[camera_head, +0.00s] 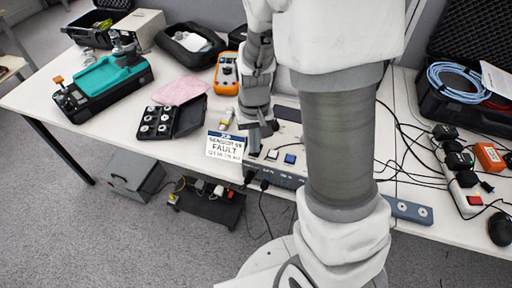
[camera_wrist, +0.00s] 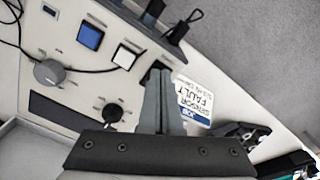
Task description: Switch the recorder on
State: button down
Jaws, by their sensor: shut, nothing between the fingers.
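A light grey box with buttons and knobs (camera_head: 275,177), which I take to be the recorder, sits at the table's front edge, partly hidden by my arm. The wrist view shows its panel with a square blue button (camera_wrist: 90,37), a square white button (camera_wrist: 124,57), a grey knob (camera_wrist: 48,72) and a black knob (camera_wrist: 112,112). My gripper (camera_wrist: 159,75) is shut and empty, over the panel's edge by the white button. In the head view my gripper (camera_head: 254,145) points down at the box's left end. Whether the fingertips touch anything, I cannot tell.
An orange meter (camera_head: 227,73), a black case of round parts (camera_head: 172,116) and a pink cloth (camera_head: 180,89) lie further left. Cables and a power strip (camera_head: 462,190) crowd the right side.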

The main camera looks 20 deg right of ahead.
notch_tip(320, 180, up, 7)
jog(key=p, duration=0.6)
jog(key=shift+f, duration=0.1)
dwell(0.3)
dwell(0.4)
jog(key=s+r+t+p, duration=0.1)
jog(key=s+r, duration=0.3)
jog(key=r, duration=0.4)
jog(key=s+r+t+p, duration=0.1)
jog(key=s+r+t, duration=0.1)
jog(key=s+r, duration=0.3)
jog(key=s+r+n+t+p, duration=0.1)
jog(key=s+r, duration=0.4)
jog(key=r, duration=0.5)
jog(key=shift+r+t, duration=0.3)
jog(key=shift+t, duration=0.5)
jog(key=shift+w, duration=0.1)
jog(key=shift+d, duration=0.1)
